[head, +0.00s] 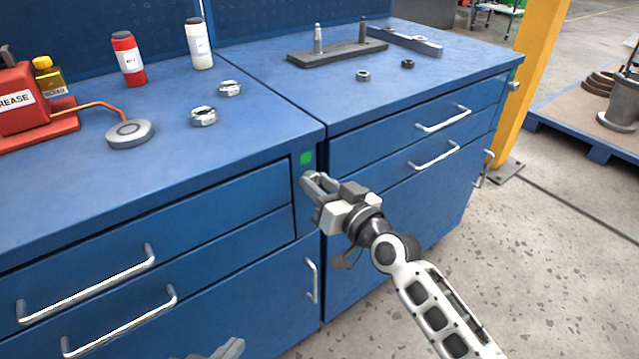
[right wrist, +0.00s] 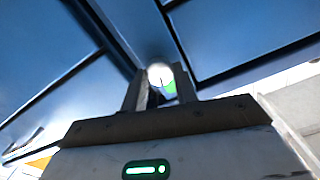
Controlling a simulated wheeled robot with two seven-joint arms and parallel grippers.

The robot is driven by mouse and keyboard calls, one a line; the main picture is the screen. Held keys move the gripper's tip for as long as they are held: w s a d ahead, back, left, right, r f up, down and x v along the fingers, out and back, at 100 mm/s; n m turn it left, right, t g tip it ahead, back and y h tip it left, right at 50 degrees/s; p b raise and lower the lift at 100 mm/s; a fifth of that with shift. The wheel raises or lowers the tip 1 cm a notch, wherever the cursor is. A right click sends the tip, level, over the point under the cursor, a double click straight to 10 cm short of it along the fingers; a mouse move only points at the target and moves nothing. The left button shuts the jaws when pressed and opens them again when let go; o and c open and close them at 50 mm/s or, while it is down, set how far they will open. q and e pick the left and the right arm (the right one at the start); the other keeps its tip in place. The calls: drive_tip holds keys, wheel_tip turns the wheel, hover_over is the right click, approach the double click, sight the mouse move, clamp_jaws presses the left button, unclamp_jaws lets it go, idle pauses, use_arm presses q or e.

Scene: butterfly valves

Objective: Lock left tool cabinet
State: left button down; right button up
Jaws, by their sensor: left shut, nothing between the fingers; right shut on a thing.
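My right gripper (head: 312,182) is at that panel just below the green square, shut on the lock knob. In the head view the fingers hide the knob. My left gripper (head: 228,348) shows only partly at the bottom edge, shut and empty, in front of the cabinet.
The left cabinet has drawer handles (head: 90,285) and a vertical door handle (head: 312,280). A second blue cabinet (head: 400,160) stands to the right. A red grease unit (head: 20,105), bottles and metal parts stand on the tops. Speckled floor is free at the right.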

drive_tip(key=m, duration=0.3)
drive_tip(key=shift+m, duration=0.4)
drive_tip(key=m, duration=0.3)
drive_tip(key=shift+f+m, duration=0.1)
drive_tip(key=shift+m, duration=0.2)
drive_tip(key=m+p, duration=0.1)
drive_tip(key=m, duration=0.2)
drive_tip(key=shift+m, duration=0.3)
use_arm(q)
drive_tip(key=shift+r, duration=0.15)
use_arm(e)
drive_tip(key=shift+f+m, duration=0.1)
drive_tip(key=shift+m, duration=1.9)
use_arm(q)
drive_tip(key=shift+w, duration=0.1)
use_arm(e)
drive_tip(key=o, duration=1)
drive_tip(key=shift+d, duration=0.1)
use_arm(q)
drive_tip(key=shift+r, duration=0.15)
